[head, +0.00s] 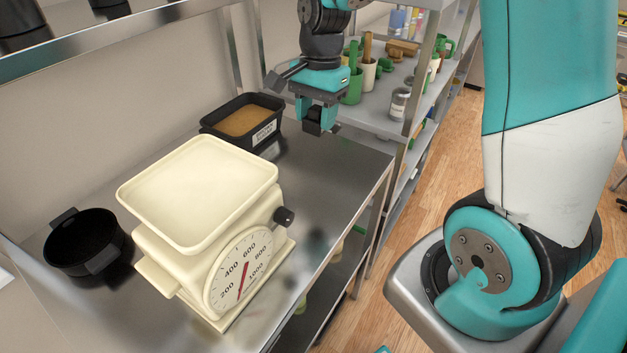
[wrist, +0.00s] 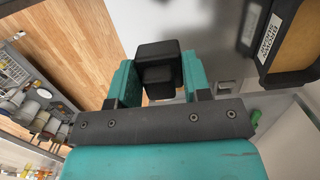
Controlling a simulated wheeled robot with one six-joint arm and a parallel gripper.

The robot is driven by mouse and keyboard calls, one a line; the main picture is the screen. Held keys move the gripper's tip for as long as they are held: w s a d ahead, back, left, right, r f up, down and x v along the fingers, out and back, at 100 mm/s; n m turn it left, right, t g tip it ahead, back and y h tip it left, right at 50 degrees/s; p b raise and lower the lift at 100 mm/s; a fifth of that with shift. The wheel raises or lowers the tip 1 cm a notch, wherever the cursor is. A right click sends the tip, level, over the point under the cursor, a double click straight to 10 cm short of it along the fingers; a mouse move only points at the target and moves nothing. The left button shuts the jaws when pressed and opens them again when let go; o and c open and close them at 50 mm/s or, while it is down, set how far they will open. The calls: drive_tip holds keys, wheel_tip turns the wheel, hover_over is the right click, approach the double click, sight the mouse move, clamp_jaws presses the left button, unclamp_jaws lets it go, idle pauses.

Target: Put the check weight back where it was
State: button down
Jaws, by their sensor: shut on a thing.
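My gripper (head: 316,125) is shut on a small black block, taken as the check weight (head: 312,128), and holds it in the air over the far right end of the steel table. In the wrist view, the black check weight (wrist: 158,70) sits between the two teal fingers of my gripper (wrist: 158,85). A cream dial scale (head: 190,195) stands nearer on the table, left of the gripper. Its flat top pan is empty. A black knob sticks out of its right side.
A black bin (head: 215,130) with brown contents and a white label stands behind the scale, left of my gripper. A round black pan (head: 85,245) is at the left. The steel table (head: 345,170) is bare below and right of the gripper. Shelves with cups (head: 400,105) stand beyond.

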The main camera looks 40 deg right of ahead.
sight(315, 193)
wheel_tip(315, 193, down, 17)
drive_tip(key=shift+f+p, duration=0.1)
drive_tip(key=shift+p, duration=0.75)
drive_tip(key=shift+f, duration=0.15)
drive_tip(key=c, duration=0.6)
unclamp_jaws()
drive_tip(key=shift+o, duration=0.2)
wheel_tip(315, 193, up, 12)
drive_tip(key=d+b, duration=0.1)
drive_tip(key=b, duration=0.1)
drive_tip(key=shift+w+d+r, duration=0.15)
drive_tip(key=shift+w+r, duration=0.05)
drive_tip(key=shift+w, duration=0.05)
